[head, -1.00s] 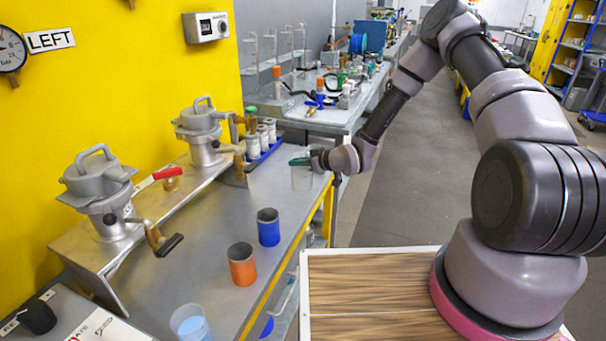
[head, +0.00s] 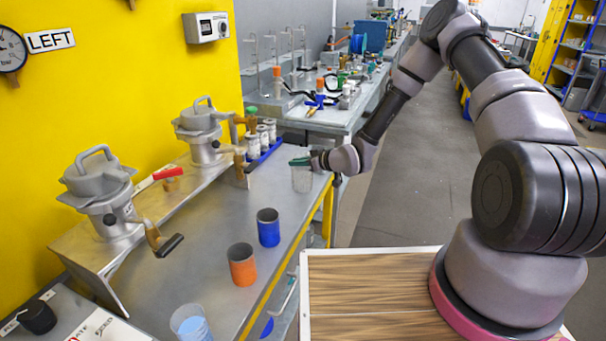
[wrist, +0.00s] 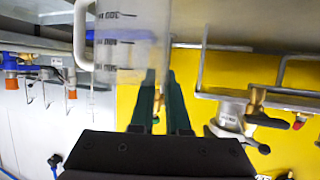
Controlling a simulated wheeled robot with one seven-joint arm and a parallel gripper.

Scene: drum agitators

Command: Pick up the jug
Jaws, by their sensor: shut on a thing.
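The jug (head: 301,177) is a clear, see-through vessel at the right edge of the metal bench. My gripper (head: 303,161) reaches it from the right, with its green fingers at the jug's upper part. In the wrist view the jug (wrist: 132,45) shows dark graduation marks and a white handle on its left. The fingers of my gripper (wrist: 160,100) are shut on its wall. I cannot tell whether the jug's base touches the bench.
A blue cup (head: 268,228), an orange cup (head: 242,266) and a clear beaker with blue liquid (head: 190,324) stand along the bench's front edge. Two grey drums with cranks (head: 100,190) stand on a raised shelf. A blue rack (head: 264,150) holds several white containers behind the jug.

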